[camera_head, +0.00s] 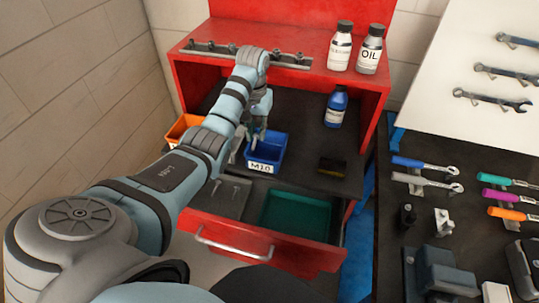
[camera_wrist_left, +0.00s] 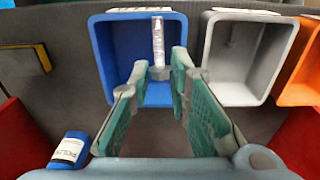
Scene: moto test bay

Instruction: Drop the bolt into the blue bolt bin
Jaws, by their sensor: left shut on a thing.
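The blue bolt bin (camera_head: 281,154), labelled M10, stands on the dark shelf of the red bench in the head view. It also shows in the left wrist view (camera_wrist_left: 103,58), with its open side facing the camera. My left gripper (camera_head: 259,133) is at the bin, seen partly behind my own wrist. In the wrist view its green-padded fingers are shut on a shiny metal bolt (camera_wrist_left: 158,42) at the tips. The bolt lines up with the bin's opening; its exact height over the bin is hard to tell. My right gripper is not in view.
A grey bin (camera_wrist_left: 237,60) and an orange bin (camera_head: 184,127) stand beside the blue one. A blue bottle (camera_head: 336,107) and a black-yellow block (camera_head: 332,166) are on the shelf. The red drawer (camera_head: 262,243) below is open, with a teal tray (camera_head: 296,215) inside.

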